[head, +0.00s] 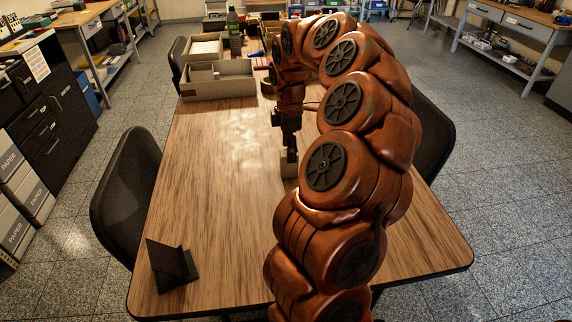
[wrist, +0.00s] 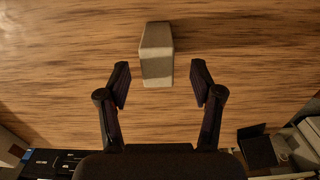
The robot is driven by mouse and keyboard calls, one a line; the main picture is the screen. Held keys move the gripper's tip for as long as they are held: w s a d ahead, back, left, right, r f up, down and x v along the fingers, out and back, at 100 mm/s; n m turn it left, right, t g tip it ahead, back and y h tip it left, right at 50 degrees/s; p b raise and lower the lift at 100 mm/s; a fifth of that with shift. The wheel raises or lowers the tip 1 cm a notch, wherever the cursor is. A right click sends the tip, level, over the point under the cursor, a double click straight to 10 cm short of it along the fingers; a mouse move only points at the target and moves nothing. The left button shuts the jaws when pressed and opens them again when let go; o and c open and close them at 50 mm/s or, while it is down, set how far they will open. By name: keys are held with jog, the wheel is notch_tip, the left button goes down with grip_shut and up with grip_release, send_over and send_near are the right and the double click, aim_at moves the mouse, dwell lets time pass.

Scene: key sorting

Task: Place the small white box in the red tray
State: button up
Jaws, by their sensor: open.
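The small white box (head: 285,166) stands on the wooden table beneath my gripper (head: 290,148). My gripper (wrist: 161,80) is open, one finger to each side of the box's line, and holds nothing. Whether the fingers are down at the box's height I cannot tell. I cannot make out the red tray in either view; my arm hides part of the table.
Grey open bins (head: 218,88) stand at the table's far left, with a green bottle (head: 233,22) behind them. A black angled stand (head: 171,265) is at the near left. Chairs (head: 128,192) flank the table. The table's left middle is clear.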

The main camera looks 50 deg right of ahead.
aim_at(289, 165)
jog(key=shift+w+d+f, duration=0.1)
jog(key=shift+f, duration=3.25)
jog(key=shift+c, duration=0.4)
grip_shut()
